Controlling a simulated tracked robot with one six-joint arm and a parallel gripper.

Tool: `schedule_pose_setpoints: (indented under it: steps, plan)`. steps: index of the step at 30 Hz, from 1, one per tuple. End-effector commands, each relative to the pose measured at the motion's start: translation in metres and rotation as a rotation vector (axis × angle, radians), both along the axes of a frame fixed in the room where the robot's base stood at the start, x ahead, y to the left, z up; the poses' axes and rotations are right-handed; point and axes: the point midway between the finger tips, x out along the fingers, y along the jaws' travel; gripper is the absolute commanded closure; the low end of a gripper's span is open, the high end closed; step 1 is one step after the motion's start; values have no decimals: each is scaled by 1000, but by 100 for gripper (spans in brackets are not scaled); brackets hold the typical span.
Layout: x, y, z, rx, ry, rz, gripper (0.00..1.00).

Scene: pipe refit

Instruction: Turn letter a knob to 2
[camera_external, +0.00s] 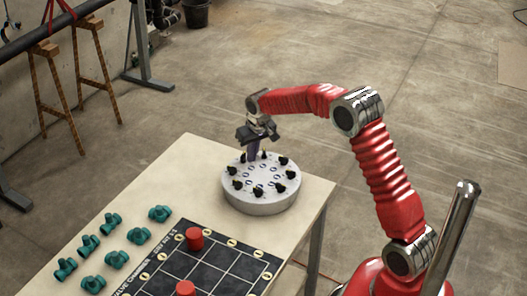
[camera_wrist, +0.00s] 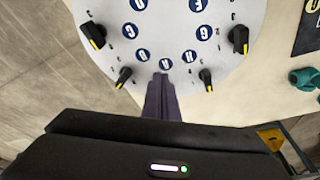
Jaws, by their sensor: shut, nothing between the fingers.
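A round grey-white dial plate (camera_external: 262,205) carries a ring of black knobs around its top. In the wrist view the plate (camera_wrist: 170,25) shows blue round letter badges, and black knobs with yellow marks, such as one at left (camera_wrist: 93,35) and one at lower right (camera_wrist: 206,80). A badge (camera_wrist: 164,65) sits just beyond my fingertips; its letter is hard to read, so I cannot tell for sure which knob is a. My gripper (camera_external: 253,155) points down at the plate's far edge, shut and empty. In the wrist view its fingers (camera_wrist: 161,82) cover the spot between two knobs, hiding any knob there.
The plate stands on a pale table (camera_external: 180,160). A black grid board (camera_external: 215,265) with red cylinders (camera_external: 194,239) and several green valve fittings (camera_external: 138,235) lies in front and left. Bare table surrounds the plate's left side.

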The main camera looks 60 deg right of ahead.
Motion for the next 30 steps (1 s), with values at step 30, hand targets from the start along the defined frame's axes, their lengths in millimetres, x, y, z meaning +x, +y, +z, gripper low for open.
schedule_pose_setpoints:
  steps: [30]
  plan:
    - [7,-1,0,1,1,0,100]
